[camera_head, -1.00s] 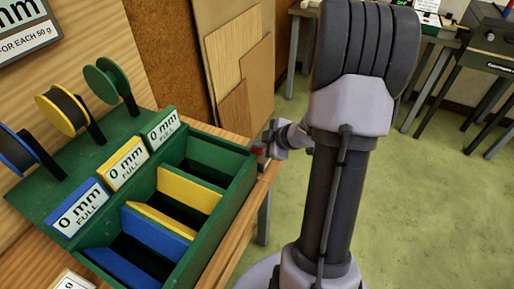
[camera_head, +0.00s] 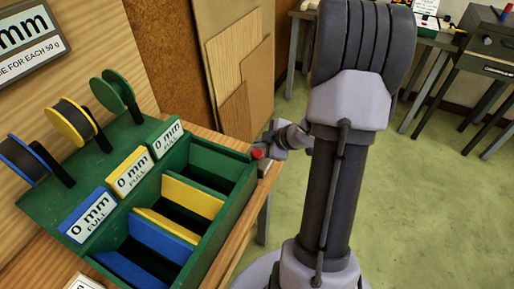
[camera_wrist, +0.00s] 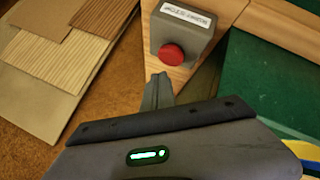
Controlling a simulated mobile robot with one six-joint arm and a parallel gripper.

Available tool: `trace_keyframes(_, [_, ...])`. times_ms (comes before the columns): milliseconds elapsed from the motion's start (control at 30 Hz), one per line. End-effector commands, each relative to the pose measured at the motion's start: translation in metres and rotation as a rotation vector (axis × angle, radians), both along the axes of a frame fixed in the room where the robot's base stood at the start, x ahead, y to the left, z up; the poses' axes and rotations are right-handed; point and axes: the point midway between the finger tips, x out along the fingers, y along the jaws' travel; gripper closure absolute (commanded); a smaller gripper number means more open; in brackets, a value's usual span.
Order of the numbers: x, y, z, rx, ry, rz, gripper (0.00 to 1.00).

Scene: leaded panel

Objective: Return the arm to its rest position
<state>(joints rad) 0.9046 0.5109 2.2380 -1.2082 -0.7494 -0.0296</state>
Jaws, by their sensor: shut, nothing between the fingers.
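My gripper (camera_wrist: 158,92) shows in the wrist view with its fingers together and nothing between them. It points at a grey box with a red push button (camera_wrist: 172,54), at the corner of the wooden bench; I cannot tell whether the fingertips touch the box. In the head view my arm (camera_head: 330,190) stands upright at the middle right. Part of my wrist (camera_head: 288,138) shows behind it beside the bench corner, and the red button (camera_head: 258,154) shows just left of it. The fingertips are hidden in the head view.
A green divided box (camera_head: 222,222) with yellow and blue partitions stands on the bench (camera_head: 236,240). Spools (camera_head: 72,120) stand behind it. Wooden boards (camera_head: 238,75) lean on the wall. The green floor (camera_head: 430,200) to the right is open, with work tables (camera_head: 430,45) at the back.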

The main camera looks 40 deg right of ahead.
Motion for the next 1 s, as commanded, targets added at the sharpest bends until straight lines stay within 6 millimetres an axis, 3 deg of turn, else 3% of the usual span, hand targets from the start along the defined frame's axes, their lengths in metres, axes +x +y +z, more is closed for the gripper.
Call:
trace_keyframes(33, [0.0, 0.0, 0.014, -0.001, 0.0, 0.001, 1.0])
trace_keyframes(200, [0.001, 0.0, 0.031, -0.002, -0.002, 0.002, 1.0])
trace_keyframes(633, [0.004, -0.002, 0.033, -0.012, -0.003, -0.015, 1.0])
trace_keyframes(667, [0.007, -0.002, 0.041, -0.022, -0.004, -0.04, 1.0])
trace_keyframes(767, [0.023, -0.001, 0.096, -0.069, -0.01, -0.23, 1.0])
trace_keyframes(800, [0.025, 0.008, 0.127, -0.065, -0.023, -0.348, 1.0])
trace_keyframes(867, [0.014, 0.035, 0.171, -0.005, -0.038, -0.535, 1.0])
trace_keyframes(900, [-0.001, 0.061, 0.193, 0.072, -0.038, -0.649, 1.0])
trace_keyframes(1000, [-0.054, 0.144, 0.219, 0.346, 0.025, -0.853, 1.0])
